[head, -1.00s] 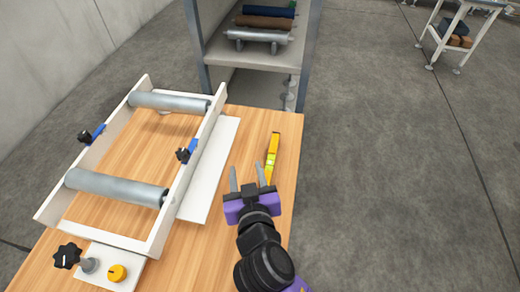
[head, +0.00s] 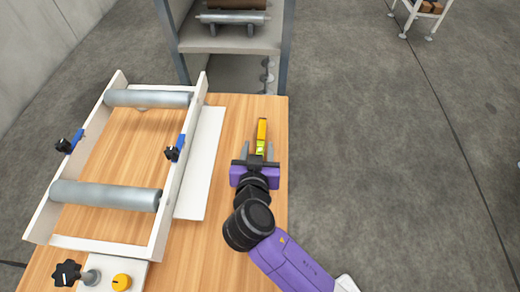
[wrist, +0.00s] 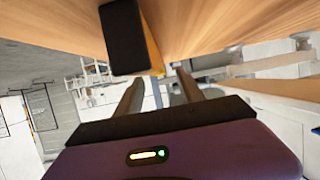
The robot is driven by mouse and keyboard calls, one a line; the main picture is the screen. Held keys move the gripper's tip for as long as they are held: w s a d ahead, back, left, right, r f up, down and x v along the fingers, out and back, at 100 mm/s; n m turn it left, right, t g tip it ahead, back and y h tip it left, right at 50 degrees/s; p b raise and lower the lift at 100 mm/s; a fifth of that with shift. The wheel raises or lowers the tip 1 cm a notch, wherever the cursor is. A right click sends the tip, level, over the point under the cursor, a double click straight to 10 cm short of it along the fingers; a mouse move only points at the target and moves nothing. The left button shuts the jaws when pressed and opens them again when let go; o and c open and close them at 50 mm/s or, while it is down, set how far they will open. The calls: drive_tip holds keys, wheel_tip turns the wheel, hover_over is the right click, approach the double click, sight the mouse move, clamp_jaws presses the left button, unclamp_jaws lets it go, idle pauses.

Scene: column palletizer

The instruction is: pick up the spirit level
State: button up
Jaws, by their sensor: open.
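The spirit level (head: 262,132) is yellow with a greenish vial and lies lengthwise on the wooden table, near its right edge. My gripper (head: 258,150) is open, with its two grey fingers pointing along the table toward the far end. In the head view the near part of the level shows between the fingers; I cannot tell whether they touch it. In the wrist view the level's dark end (wrist: 125,38) is close, just beyond and above the fingers, with a strip of its yellow side showing. Its near end is partly hidden by my gripper in the head view.
A white frame with two grey rollers (head: 105,196) stands on the table (head: 230,110) to the left, with a white strip (head: 203,165) beside it. Black and yellow knobs (head: 121,282) are at the front left. A shelf (head: 230,42) with rollers stands behind the table.

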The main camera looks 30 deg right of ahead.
sight(261, 140)
drive_tip(key=shift+p+x, duration=0.35)
drive_tip(key=shift+x, duration=1.6)
drive_tip(key=shift+s+d+r, duration=0.1)
drive_tip(key=shift+d, duration=0.05)
clamp_jaws()
